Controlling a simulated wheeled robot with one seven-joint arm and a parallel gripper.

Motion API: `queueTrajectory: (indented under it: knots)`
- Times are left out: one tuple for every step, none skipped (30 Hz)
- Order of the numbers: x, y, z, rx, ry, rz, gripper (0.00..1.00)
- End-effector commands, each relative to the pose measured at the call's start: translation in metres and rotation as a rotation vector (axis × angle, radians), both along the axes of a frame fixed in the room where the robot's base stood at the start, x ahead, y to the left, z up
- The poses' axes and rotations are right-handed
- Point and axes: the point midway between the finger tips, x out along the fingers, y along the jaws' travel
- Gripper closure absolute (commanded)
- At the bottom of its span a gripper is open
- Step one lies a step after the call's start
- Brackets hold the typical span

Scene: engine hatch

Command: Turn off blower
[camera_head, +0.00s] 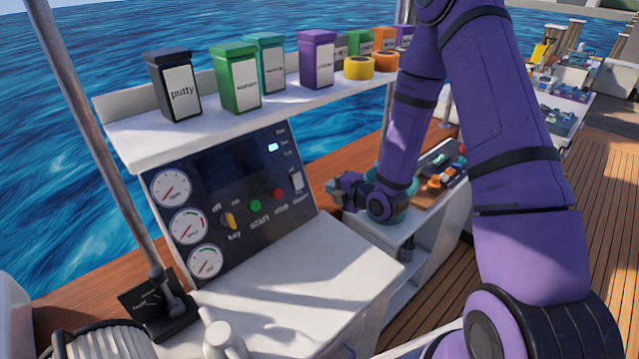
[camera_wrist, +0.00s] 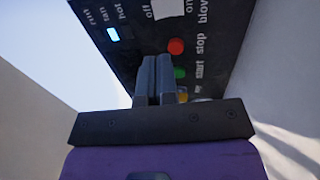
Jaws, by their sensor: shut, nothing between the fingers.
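The blower switch is a white rocker (camera_head: 297,181) at the right end of the dark control panel (camera_head: 225,170). In the wrist view the white switch (camera_wrist: 168,8) is cut by the top edge, between the words "off" and "on". I cannot tell which way it is set. My gripper (camera_head: 335,188) is to the right of the panel, apart from the switch. In the wrist view its fingers (camera_wrist: 156,62) are shut and empty, pointing toward the panel. A small light (camera_head: 273,147) glows pale blue beside the indicator labels; it also shows in the wrist view (camera_wrist: 113,34).
A red stop button (camera_head: 278,194), a green start button (camera_head: 255,206) and a yellow key switch (camera_head: 230,220) sit left of the switch. A shelf (camera_head: 150,135) with several boxes overhangs the panel. A lever (camera_head: 170,295) stands front left.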

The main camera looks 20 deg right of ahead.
Motion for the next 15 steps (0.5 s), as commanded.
queueTrajectory:
  knots:
    - [0.006,0.003,-0.002,0.001,-0.001,0.001,1.00]
    - [0.010,0.004,-0.003,0.001,-0.001,0.001,1.00]
    - [0.015,0.007,-0.005,0.001,-0.001,0.000,1.00]
    - [0.020,0.009,-0.007,0.001,-0.001,0.000,1.00]
    - [0.025,0.011,-0.009,0.002,0.000,0.001,1.00]
    - [0.032,0.014,-0.011,0.002,0.000,0.002,1.00]
    - [0.037,0.016,-0.012,0.002,-0.001,0.001,1.00]
    - [0.042,0.018,-0.014,0.002,0.000,-0.001,1.00]
    - [0.049,0.020,-0.017,0.002,0.001,-0.001,1.00]
    - [0.053,0.022,-0.018,0.001,-0.001,0.000,1.00]
    - [0.059,0.025,-0.019,0.002,-0.001,0.001,1.00]
    - [0.065,0.027,-0.022,0.001,0.000,0.001,1.00]
    - [0.070,0.029,-0.024,0.001,0.000,0.000,1.00]
    - [0.075,0.031,-0.025,0.001,0.000,0.000,1.00]
    - [0.081,0.033,-0.027,0.001,-0.001,-0.001,1.00]
